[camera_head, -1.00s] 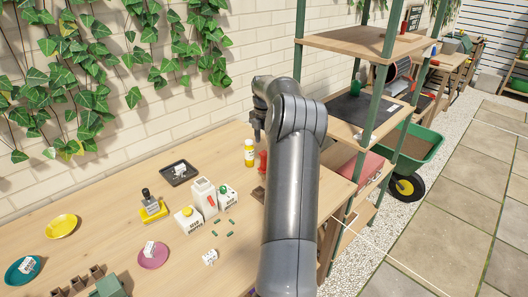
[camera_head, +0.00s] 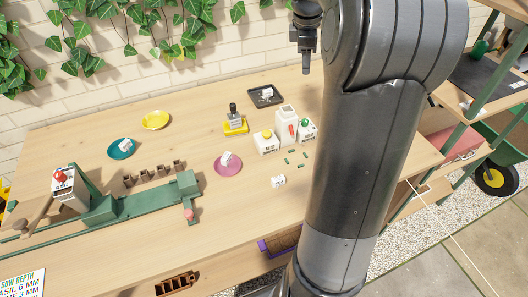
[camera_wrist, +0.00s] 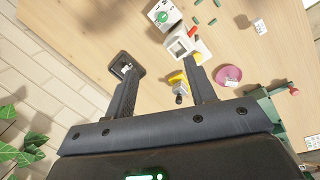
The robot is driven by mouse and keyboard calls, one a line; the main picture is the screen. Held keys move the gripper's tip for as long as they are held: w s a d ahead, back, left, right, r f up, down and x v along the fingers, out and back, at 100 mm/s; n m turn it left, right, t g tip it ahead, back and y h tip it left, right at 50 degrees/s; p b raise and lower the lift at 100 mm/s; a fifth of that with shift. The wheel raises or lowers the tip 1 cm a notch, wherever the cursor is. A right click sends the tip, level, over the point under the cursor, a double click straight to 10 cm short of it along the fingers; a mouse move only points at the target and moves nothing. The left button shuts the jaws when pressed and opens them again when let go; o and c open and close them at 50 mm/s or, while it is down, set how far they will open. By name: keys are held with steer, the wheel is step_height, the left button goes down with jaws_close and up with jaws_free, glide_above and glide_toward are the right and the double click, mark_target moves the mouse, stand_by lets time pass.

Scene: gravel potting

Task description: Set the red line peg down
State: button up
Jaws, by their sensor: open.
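My gripper (camera_head: 306,62) hangs high at the back of the bench, left of my arm in the head view. In the wrist view its two jaws (camera_wrist: 158,68) are apart with nothing between them. I cannot make out the red line peg in either current view; my arm covers part of the bench's right side. A thin pale line (camera_head: 447,232) runs down from the bench's right edge, over the gravel and paving.
A green fixture (camera_head: 140,205) lies left.

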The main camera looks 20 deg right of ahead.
steer(key=s+a+r+m+t, duration=0.25)
steer(key=s+a+m, duration=0.25)
steer(key=s+a, duration=0.75)
steer(key=s+a+f+m+t+y, duration=0.1)
steer(key=s+a+f+m, duration=0.1)
steer(key=s+a, duration=0.3)
steer(key=s+a+f+m, duration=0.2)
steer(key=s+a+m, duration=0.3)
steer(key=s, duration=0.3)
steer(key=shift+s+a+f+t+y, duration=0.3)
steer(key=shift+s+a+t+y, duration=0.05)
steer(key=shift+a+y, duration=0.1)
